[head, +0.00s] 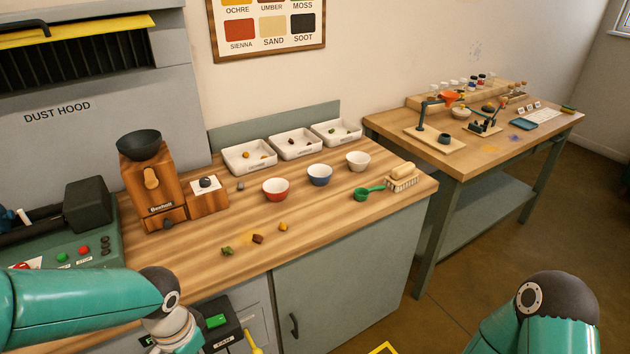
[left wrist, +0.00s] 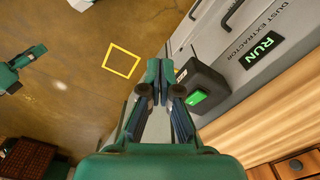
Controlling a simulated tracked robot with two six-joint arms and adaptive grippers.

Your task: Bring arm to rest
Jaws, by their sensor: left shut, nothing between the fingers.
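My left gripper (left wrist: 153,80) shows in the left wrist view, pointing down towards the floor. Its fingers are together with nothing between them. It is beside a dark switch box with a green button (left wrist: 203,82); I cannot tell the gap between them. In the head view my left arm comes in at the lower left, in front of the bench, and its gripper is out of the frame.
The wooden bench (head: 190,262) carries a grinder (head: 155,185), several white trays, three bowls, a green scoop (head: 368,191), a brush and small pigment lumps. A second table (head: 480,160) stands at the right. A yellow floor square (left wrist: 121,61) lies on open floor.

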